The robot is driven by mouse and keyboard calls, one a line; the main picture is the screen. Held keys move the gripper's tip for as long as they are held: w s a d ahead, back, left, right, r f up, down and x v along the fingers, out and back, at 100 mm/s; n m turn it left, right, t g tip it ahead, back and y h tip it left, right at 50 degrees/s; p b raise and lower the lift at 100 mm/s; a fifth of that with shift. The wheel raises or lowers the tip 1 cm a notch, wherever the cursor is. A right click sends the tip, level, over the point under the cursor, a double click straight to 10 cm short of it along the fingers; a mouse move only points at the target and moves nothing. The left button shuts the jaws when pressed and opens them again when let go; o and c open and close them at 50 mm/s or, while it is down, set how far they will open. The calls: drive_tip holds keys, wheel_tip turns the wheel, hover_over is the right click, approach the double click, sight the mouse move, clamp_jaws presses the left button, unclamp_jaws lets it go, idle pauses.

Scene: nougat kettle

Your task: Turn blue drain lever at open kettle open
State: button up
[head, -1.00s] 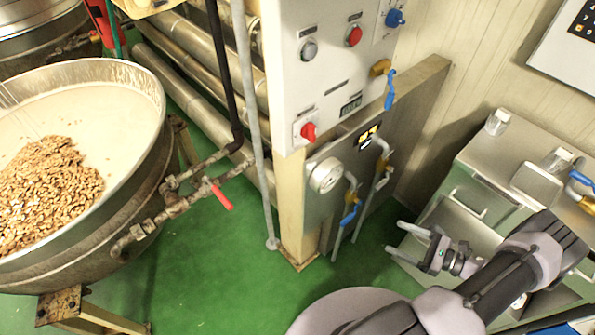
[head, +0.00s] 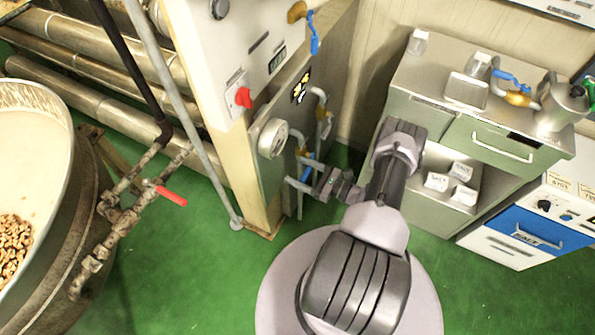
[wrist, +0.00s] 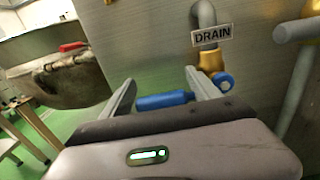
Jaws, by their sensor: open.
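The blue drain lever (wrist: 165,100) runs sideways in the wrist view, left of its brass valve (wrist: 210,62). A pipe above the valve carries a label reading DRAIN (wrist: 212,35). My gripper (wrist: 160,78) is open, with one finger on each side of the lever's blue handle in that view. I cannot tell whether either finger touches it. In the head view my gripper (head: 302,172) is at the lower pipes of the steel panel, and the blue lever (head: 308,168) shows partly behind it. The open kettle (head: 62,110), holding brown nuts, stands at the left.
A dial gauge (head: 272,138) sits on the panel close to my gripper. Another pipe (wrist: 297,85) stands to the right in the wrist view. A red-handled valve (head: 170,195) sticks out from the kettle piping. A steel cabinet (head: 425,85) stands at the right. Green floor lies open in front.

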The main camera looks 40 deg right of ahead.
drive_tip(key=shift+w+a, duration=0.2)
drive_tip(key=shift+w, duration=0.15)
clamp_jaws()
